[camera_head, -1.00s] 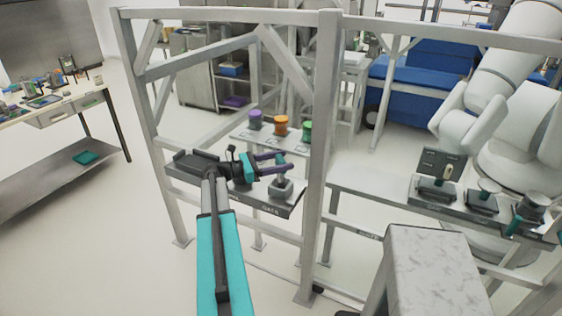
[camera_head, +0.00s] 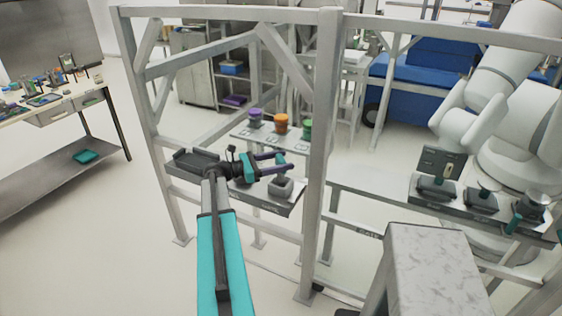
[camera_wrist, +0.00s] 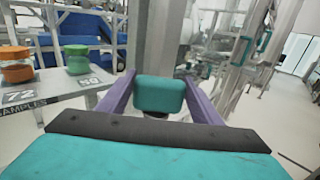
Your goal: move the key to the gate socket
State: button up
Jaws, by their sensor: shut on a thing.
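My gripper (camera_head: 283,162) reaches over the gate shelf (camera_head: 288,210) in the head view. Its purple fingers are shut on the key, whose teal block-shaped head (camera_wrist: 160,95) shows between the fingertips in the wrist view. A dark round part shows just below the head. The gate socket (camera_head: 281,189), a grey block on the right end of the shelf, sits right below the fingertips. The key's lower end is hard to make out, so I cannot tell whether it is in the socket or just above it.
Purple, orange (camera_head: 281,124) and green jars stand on a samples shelf behind. A metal frame post (camera_head: 318,170) rises close to the right of my gripper. A ledge on the right holds several grey fixtures (camera_head: 482,201) beside a white robot arm (camera_head: 478,100).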

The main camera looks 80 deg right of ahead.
jog(key=shift+f+b, duration=0.6)
jog(key=shift+f, duration=1.3)
dwell(1.5)
dwell(0.4)
jog(key=o, duration=1.3)
jog(key=shift+o, duration=0.3)
jog(key=o, duration=0.4)
jog(key=shift+r, duration=0.1)
jog(key=shift+r+p, duration=2.9)
jog(key=shift+r, duration=1.5)
